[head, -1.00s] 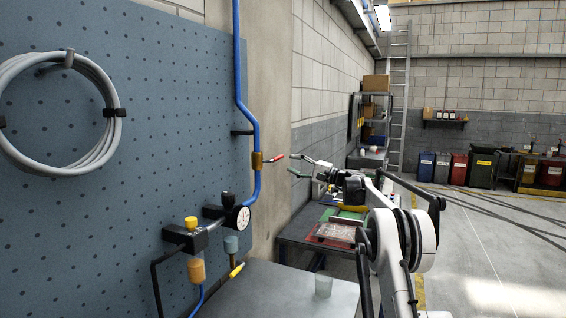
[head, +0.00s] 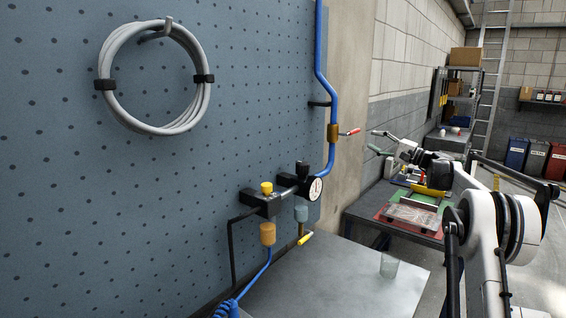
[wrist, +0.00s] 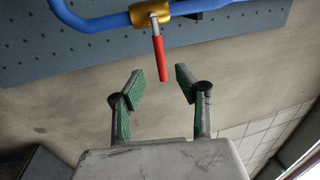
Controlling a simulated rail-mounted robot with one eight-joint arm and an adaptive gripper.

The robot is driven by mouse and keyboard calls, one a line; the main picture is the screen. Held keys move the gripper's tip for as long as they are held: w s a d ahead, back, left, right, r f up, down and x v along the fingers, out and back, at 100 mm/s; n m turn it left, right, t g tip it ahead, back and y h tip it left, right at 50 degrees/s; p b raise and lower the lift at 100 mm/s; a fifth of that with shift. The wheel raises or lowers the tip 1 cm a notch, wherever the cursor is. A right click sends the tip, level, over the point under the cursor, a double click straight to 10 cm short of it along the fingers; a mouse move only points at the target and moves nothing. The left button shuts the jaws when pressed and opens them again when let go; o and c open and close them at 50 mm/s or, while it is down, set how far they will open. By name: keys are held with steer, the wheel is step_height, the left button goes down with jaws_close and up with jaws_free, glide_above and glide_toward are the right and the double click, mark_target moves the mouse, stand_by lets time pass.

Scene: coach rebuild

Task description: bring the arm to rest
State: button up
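My gripper (head: 381,143) is in the head view at the right of centre, near the wall. In the wrist view my gripper (wrist: 158,86) is open, with its green-padded fingers apart and nothing between them. A red valve handle (wrist: 158,58) hangs from a brass valve (wrist: 150,12) on a blue pipe (wrist: 90,20), just beyond the fingertips and apart from them. In the head view the red handle (head: 350,132) points right from the brass valve (head: 333,132), out from the blue pipe (head: 326,80).
A blue pegboard (head: 90,200) carries a grey hose coil (head: 103,75). A regulator with a gauge (head: 314,189) is mounted above a grey bench (head: 330,285) with a clear cup (head: 389,266). A worktable (head: 365,205) with a red tray stands under my arm.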

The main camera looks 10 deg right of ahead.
mark_target(354, 133)
steer(key=x, duration=1)
steer(key=shift+s+d, duration=0.1)
steer(key=shift+s, duration=0.05)
